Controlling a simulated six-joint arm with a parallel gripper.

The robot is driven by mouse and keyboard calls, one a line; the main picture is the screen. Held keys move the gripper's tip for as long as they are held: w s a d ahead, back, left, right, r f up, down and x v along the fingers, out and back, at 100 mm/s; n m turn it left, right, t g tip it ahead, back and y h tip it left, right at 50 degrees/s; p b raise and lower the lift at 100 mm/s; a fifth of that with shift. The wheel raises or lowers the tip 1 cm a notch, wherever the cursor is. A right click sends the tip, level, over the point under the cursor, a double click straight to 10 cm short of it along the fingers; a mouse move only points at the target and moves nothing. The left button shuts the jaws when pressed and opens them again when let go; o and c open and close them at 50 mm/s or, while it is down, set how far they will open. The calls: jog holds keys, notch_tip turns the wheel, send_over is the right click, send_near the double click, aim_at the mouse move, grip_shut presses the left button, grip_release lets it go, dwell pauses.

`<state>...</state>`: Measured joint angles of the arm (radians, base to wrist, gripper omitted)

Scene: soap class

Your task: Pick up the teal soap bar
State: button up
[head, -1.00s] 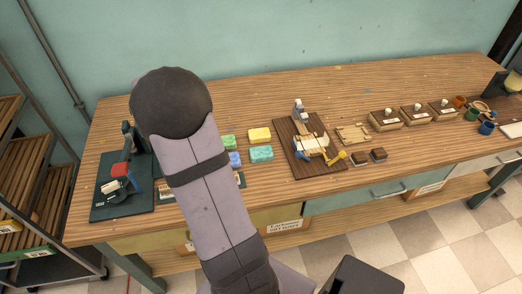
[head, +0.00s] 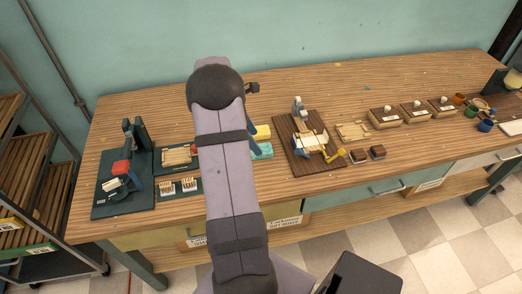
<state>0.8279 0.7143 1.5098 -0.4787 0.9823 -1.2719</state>
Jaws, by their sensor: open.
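The teal soap bar (head: 264,150) lies on the wooden workbench just right of my arm in the head view; its left part is hidden. The yellow soap bar (head: 264,131) lies just behind it, also partly covered. The green and blue bars are hidden behind my arm. Of my gripper (head: 254,141), only a dark bluish finger-like part shows, beside the arm and over the left side of the teal and yellow bars. It is open; most of it is hidden. I cannot tell whether it touches a bar.
A dark brown board (head: 300,165) with a cutting fixture stands right of the soaps. Two small brown blocks (head: 377,152) and a slatted wooden rack (head: 352,131) lie beyond it. A green-based press (head: 125,195) and a wooden tray (head: 177,156) are at left.

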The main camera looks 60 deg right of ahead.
jog(key=shift+p+x, duration=1)
jog(key=shift+x, duration=1.6)
jog(key=shift+w, duration=0.1)
jog(key=c, duration=1.2)
